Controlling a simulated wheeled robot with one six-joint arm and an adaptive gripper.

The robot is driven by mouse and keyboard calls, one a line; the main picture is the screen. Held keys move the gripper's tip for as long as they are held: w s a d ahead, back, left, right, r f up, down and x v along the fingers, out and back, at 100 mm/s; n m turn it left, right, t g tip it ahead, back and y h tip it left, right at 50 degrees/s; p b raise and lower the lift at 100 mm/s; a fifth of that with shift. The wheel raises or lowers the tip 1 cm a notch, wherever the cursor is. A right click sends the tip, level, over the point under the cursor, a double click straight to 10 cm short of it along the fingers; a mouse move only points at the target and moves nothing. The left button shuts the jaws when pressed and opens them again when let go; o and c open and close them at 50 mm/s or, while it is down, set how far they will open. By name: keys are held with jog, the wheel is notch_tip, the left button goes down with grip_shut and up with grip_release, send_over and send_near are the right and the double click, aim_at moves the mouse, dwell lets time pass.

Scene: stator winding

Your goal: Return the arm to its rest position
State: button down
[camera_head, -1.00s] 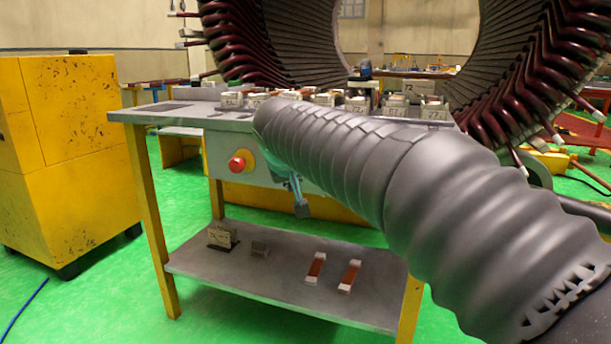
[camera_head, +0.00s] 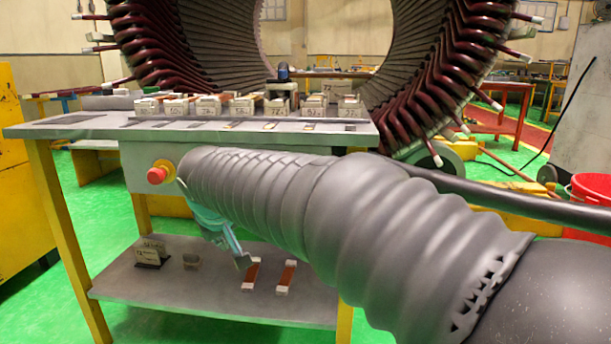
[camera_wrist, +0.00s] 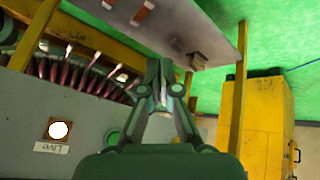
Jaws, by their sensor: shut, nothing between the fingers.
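My gripper (camera_head: 243,262) hangs below the left end of my grey sleeved arm, in front of the table. In the head view it overlaps the table's lower shelf. It also shows in the wrist view (camera_wrist: 163,68), with its fingers together and nothing between them. My arm reaches from the lower right toward the table's front and hides part of the table and shelf.
The table (camera_head: 75,128) carries a row of labelled blocks, with a red button (camera_head: 157,175) on its front. Its lower shelf (camera_head: 150,290) holds small blocks and two copper-coloured bars. The large stator (camera_head: 160,50) stands behind. A yellow cabinet (camera_head: 22,200) is left; a red bucket (camera_head: 590,190) is right.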

jog(key=s+d+m+p, duration=0.2)
jog(key=s+d, duration=0.5)
jog(key=d, duration=0.4)
jog(key=s+d+f+m+h+p, duration=0.1)
jog(key=s+d+m+p, duration=0.2)
jog(key=s+d, duration=0.5)
jog(key=s+d+m+g+p, duration=0.1)
jog(key=s+d+m+p, duration=0.2)
jog(key=s+d, duration=0.5)
jog(key=shift+s+d+f+h, duration=0.2)
jog(key=shift+d+f+h, duration=0.1)
jog(key=shift+d, duration=3.2)
